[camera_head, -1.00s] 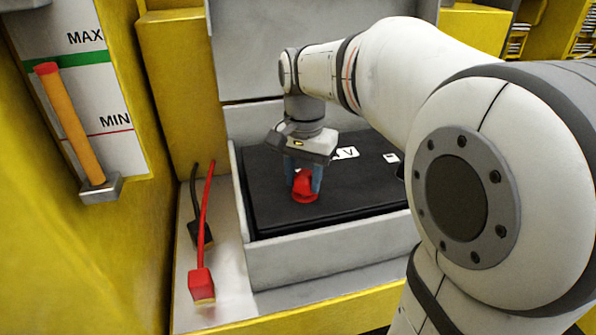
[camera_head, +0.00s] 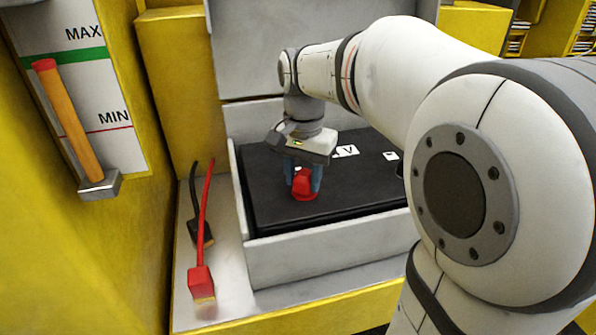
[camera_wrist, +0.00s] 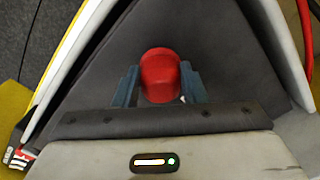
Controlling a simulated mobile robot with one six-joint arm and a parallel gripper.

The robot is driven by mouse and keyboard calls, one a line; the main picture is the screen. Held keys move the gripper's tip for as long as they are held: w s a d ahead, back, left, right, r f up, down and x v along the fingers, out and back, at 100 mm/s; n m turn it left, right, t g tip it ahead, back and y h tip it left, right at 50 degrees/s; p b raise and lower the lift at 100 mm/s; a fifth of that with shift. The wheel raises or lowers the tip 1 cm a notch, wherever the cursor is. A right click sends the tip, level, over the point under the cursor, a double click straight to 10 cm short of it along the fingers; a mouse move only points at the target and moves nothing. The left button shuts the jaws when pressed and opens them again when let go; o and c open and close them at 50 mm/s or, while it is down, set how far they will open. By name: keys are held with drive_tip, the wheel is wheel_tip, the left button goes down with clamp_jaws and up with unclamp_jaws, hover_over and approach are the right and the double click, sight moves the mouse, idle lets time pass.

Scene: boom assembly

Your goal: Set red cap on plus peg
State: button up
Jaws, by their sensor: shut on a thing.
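The red cap (camera_head: 303,184) is between the blue-grey fingers of my gripper (camera_head: 303,176), over the black battery top (camera_head: 285,215). My gripper is shut on the cap, which shows in the wrist view (camera_wrist: 160,74) between both fingers (camera_wrist: 160,86). The cap sits at or just above the battery's top near its left front part; I cannot tell if it touches. The plus peg is not visible; the cap and gripper may hide it.
A grey tray wall (camera_head: 330,253) surrounds the battery. A red cable with a red connector (camera_head: 201,281) and a black cable (camera_head: 200,232) stand left of it. An orange level tube (camera_head: 68,115) is on the left yellow wall. White labels (camera_head: 347,151) mark the battery.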

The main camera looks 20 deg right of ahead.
drive_tip(key=shift+f+b, duration=0.4)
drive_tip(key=shift+f, duration=0.2)
drive_tip(key=o, duration=1.1)
drive_tip(key=shift+c, duration=0.2)
drive_tip(key=shift+r, duration=0.1)
wheel_tip(320, 180, up, 8)
drive_tip(key=shift+f, duration=0.2)
